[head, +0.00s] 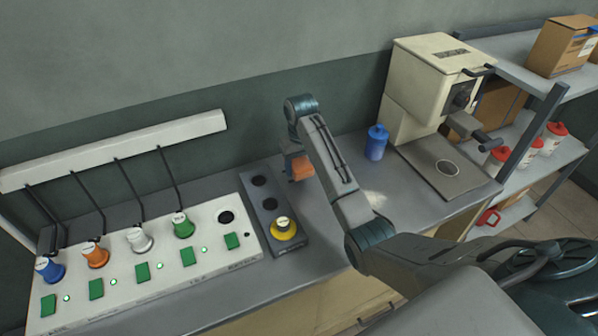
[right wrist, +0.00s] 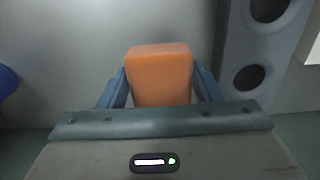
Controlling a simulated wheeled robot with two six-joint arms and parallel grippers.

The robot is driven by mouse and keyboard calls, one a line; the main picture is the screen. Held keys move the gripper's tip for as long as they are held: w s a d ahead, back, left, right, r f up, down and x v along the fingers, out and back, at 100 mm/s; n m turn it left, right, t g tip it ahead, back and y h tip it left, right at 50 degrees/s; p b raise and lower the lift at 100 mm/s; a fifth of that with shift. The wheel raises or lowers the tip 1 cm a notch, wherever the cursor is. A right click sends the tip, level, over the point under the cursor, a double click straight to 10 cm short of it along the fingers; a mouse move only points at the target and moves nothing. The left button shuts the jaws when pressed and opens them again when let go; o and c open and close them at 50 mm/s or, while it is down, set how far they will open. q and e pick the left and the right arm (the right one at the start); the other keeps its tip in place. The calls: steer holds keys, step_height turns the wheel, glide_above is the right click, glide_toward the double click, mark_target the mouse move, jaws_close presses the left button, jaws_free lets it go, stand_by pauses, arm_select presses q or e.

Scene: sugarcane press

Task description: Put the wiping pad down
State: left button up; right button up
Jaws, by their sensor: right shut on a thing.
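The wiping pad (head: 302,169) is an orange block at the back of the grey counter (head: 340,232). My right gripper (head: 297,160) is shut on it. In the right wrist view the pad (right wrist: 158,72) sits between the two blue-grey fingers, with the counter surface beyond it. I cannot tell whether the pad touches the counter. My left gripper is not in view.
A dark holder with round holes and a yellow-based knob (head: 283,229) stands left of the pad. Further left is a white panel (head: 150,265) with coloured plugs and green buttons. A blue bottle (head: 376,143) and a cream press (head: 430,90) stand to the right.

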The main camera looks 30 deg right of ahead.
mark_target(299, 159)
steer(key=shift+w+r, duration=0.1)
steer(key=shift+w, duration=0.15)
steer(key=shift+w+d+f+p, duration=0.2)
steer(key=shift+w+f+p, duration=0.5)
steer(key=shift+f+p, duration=0.55)
steer(key=shift+p, duration=0.15)
steer(key=shift+f, duration=0.35)
steer(key=shift+f, duration=0.1)
steer(key=o, duration=0.9)
